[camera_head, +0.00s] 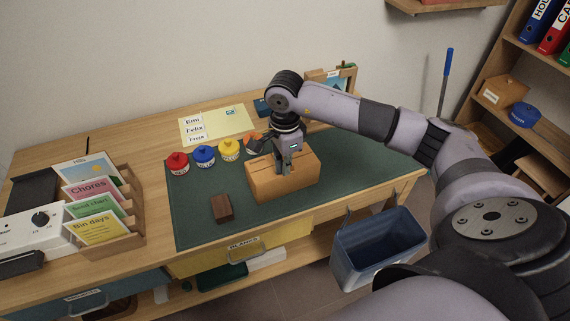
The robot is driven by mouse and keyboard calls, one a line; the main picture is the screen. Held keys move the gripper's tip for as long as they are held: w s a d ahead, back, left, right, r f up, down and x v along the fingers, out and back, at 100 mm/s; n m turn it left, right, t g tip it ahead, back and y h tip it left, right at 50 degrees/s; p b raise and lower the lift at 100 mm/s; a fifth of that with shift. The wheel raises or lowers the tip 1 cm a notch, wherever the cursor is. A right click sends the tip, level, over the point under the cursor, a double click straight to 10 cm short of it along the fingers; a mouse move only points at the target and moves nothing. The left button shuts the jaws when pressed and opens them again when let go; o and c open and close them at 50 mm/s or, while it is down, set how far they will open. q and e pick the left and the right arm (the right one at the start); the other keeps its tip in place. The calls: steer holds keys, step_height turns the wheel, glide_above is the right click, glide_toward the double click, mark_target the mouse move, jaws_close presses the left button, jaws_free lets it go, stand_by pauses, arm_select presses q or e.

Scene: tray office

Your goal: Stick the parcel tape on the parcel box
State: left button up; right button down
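The parcel box (268,186) is a tan-orange carton on the dark green mat, right of the mat's middle. My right gripper (283,171) points down at the top of the box, with its fingertips at or just above the top face. Its fingers look close together, but whether they hold anything is too small to tell. I cannot make out the parcel tape clearly; it may be hidden by the gripper. My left gripper is not in view.
A dark brown block (221,208) lies on the green mat (195,232). Red (177,162), blue (204,156) and yellow (229,150) pots stand behind. A card rack (128,205) is at left. A blue bin (378,250) hangs at the desk's front right.

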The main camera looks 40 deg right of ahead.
steer(key=c, duration=2.3)
jaws_free()
steer(key=o, duration=0.6)
steer(key=shift+o, duration=0.5)
steer(key=shift+o, duration=1.4)
steer(key=shift+r, duration=0.1)
steer(key=shift+r+p, duration=1.85)
steer(key=shift+r, duration=1.1)
steer(key=shift+c, duration=0.2)
